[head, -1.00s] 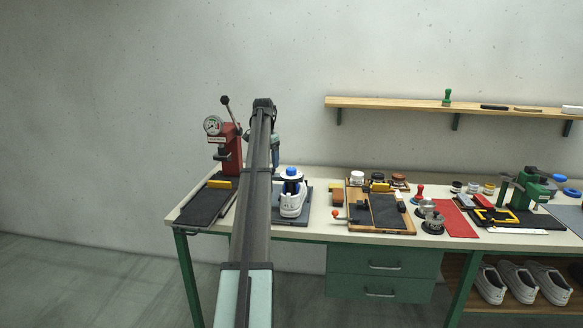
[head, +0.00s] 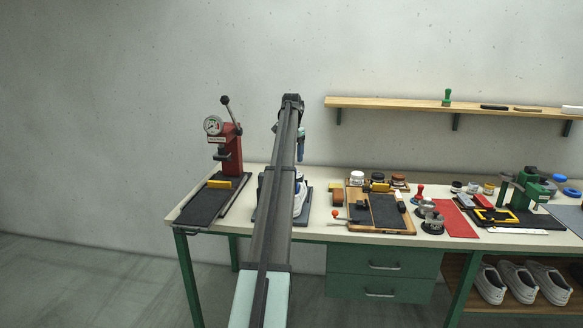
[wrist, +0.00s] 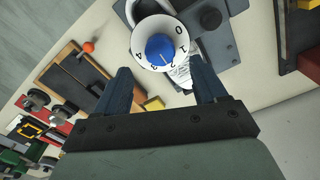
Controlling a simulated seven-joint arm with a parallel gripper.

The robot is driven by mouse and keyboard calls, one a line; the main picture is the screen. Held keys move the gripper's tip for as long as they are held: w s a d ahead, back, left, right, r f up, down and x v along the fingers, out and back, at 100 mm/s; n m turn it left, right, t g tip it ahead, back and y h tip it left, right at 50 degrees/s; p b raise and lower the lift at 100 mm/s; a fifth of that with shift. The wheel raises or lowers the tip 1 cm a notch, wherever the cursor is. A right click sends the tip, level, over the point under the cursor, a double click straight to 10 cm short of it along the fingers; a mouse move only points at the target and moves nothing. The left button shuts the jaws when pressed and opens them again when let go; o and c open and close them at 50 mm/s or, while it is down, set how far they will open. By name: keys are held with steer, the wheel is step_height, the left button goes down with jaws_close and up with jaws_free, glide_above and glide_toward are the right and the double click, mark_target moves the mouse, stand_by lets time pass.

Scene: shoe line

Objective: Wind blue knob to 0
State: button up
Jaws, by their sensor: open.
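A white shoe (head: 299,196) stands under the dial, partly behind my arm; the knob is hidden in the head view. My gripper (wrist: 160,66) is open and empty, its dark blue fingers apart at the near side of the dial. It also shows above the bench in the head view (head: 301,155).
A red press (head: 230,150) with a gauge and a black mat (head: 205,203) stand at the left.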

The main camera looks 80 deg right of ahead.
steer(key=shift+f, duration=2.7)
steer(key=shift+c, duration=0.3)
steer(key=c, duration=1)
